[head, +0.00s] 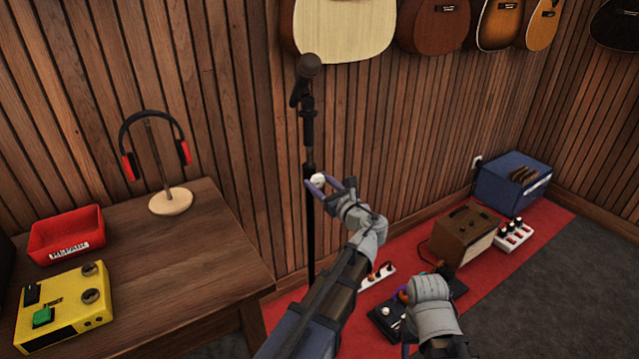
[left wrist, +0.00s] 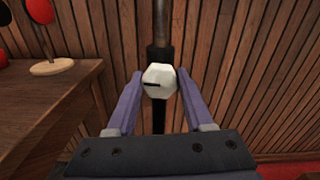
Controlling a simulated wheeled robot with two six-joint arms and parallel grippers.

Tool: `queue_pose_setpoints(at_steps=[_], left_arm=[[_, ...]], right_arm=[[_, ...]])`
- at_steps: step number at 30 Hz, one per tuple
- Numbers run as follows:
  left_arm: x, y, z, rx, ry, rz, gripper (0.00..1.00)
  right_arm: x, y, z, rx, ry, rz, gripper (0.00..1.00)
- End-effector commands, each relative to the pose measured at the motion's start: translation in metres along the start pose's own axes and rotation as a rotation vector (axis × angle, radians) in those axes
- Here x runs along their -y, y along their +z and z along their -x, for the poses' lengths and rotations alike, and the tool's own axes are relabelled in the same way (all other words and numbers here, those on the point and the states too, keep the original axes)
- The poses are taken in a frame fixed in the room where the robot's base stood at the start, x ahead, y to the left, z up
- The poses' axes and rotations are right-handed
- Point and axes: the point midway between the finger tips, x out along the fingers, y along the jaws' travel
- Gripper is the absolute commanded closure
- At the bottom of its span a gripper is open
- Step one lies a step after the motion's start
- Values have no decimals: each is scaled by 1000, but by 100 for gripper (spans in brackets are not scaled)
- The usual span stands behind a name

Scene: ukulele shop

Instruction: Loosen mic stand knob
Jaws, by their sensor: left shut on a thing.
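The mic stand (head: 311,245) is a thin black upright pole in front of the slatted wall, with a microphone (head: 309,66) at its top. Its knob (head: 318,179) is pale and faceted, with a dark mark on its face, and sits on the pole's black collar. The knob also shows in the left wrist view (left wrist: 159,80). My left gripper (head: 326,184) is shut on the knob, with one purple finger on each side of it. My right gripper (head: 403,294) is low at the bottom right, away from the stand; its fingers are mostly hidden.
A wooden table (head: 210,260) at left holds a red tray (head: 65,235), a yellow pedal box (head: 62,308) and red headphones on a stand (head: 170,202). A brown amplifier (head: 462,235) and a blue case (head: 512,180) stand on the red mat. Guitars (head: 345,25) hang above.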

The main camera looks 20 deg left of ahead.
Motion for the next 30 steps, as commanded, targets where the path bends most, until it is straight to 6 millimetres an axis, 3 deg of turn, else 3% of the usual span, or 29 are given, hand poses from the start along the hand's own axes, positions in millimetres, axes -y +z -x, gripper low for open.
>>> queue_pose_setpoints(at_steps=[1,9,14,24,30], left_arm=[[0,0,0,0,0,0,71],[0,0,0,0,0,0,100],[0,0,0,0,0,33,100],[0,0,0,0,0,290,100],[0,0,0,-1,0,310,100]], right_arm=[[0,0,0,0,0,0,50],[0,0,0,0,0,0,50],[0,0,0,0,0,0,50],[0,0,0,0,0,0,50],[0,0,0,0,0,0,50]])
